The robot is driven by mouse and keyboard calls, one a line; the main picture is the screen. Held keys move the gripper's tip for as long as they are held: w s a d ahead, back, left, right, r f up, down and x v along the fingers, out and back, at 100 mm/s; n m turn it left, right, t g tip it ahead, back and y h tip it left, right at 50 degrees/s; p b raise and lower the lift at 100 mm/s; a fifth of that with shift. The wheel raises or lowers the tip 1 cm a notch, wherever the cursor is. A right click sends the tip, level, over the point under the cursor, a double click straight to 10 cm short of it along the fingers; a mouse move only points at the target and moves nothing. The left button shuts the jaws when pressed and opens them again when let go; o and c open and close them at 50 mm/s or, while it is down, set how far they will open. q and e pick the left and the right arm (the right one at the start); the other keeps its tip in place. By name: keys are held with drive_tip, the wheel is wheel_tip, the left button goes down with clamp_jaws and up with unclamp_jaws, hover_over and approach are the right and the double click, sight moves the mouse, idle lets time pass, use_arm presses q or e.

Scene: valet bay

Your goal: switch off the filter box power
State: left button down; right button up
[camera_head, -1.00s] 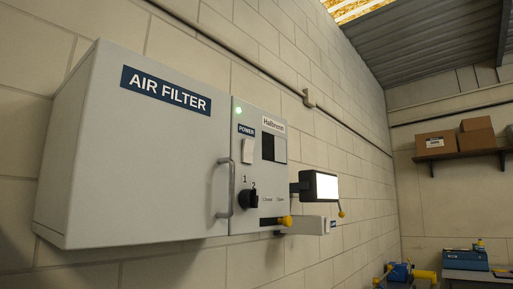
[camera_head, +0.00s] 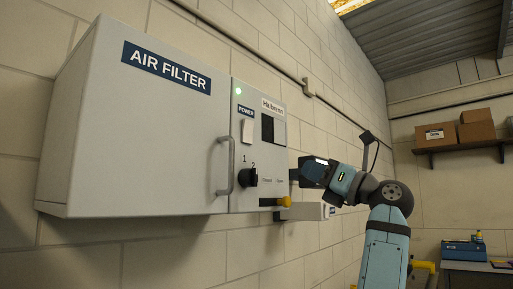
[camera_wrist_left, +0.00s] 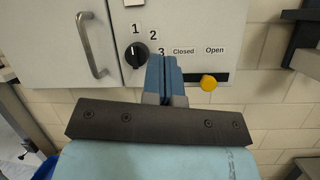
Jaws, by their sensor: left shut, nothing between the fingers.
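The grey air filter box (camera_head: 130,130) is fixed to the block wall, with a small green light (camera_head: 238,91) lit on its control panel. Below the POWER label is a white rocker switch (camera_head: 247,132); its lower end shows at the top edge of the left wrist view (camera_wrist_left: 134,3). My left gripper (camera_head: 293,176) is to the right of the panel. In the left wrist view, its blue fingers (camera_wrist_left: 165,62) are shut and empty, pointing at the panel between the rotary knob and the yellow-knobbed slider, below the switch. Contact cannot be told. My right gripper is not in view.
A black rotary knob (camera_head: 250,177) marked 1, 2, 3 sits below the switch. A yellow slider knob (camera_head: 285,201) sticks out at the lower right, by Closed and Open labels. A door handle (camera_head: 225,165) projects left of the panel. Boxes (camera_head: 477,124) stand on a far shelf.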

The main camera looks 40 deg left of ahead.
sight(248, 124)
use_arm(q)
drive_tip(key=s+d+r+n+t+h, duration=0.1)
drive_tip(key=s+d+r+n+h, duration=0.1)
drive_tip(key=s+r, duration=0.4)
wheel_tip(248, 124, up, 4)
drive_tip(key=shift+d+f+h, duration=0.25)
drive_tip(key=shift+h, duration=0.45)
drive_tip(key=shift+w, duration=0.1)
drive_tip(key=a+p, duration=0.1)
drive_tip(key=a, duration=0.3)
drive_tip(key=a+r+p, duration=0.1)
drive_tip(key=a, duration=0.3)
drive_tip(key=a+p, duration=0.1)
drive_tip(key=a, duration=0.3)
drive_tip(key=shift+w+a+r, duration=0.3)
drive_tip(key=shift+w+r, duration=0.05)
drive_tip(key=shift+w, duration=0.05)
drive_tip(key=shift+w+a, duration=0.1)
drive_tip(key=shift+a, duration=0.6)
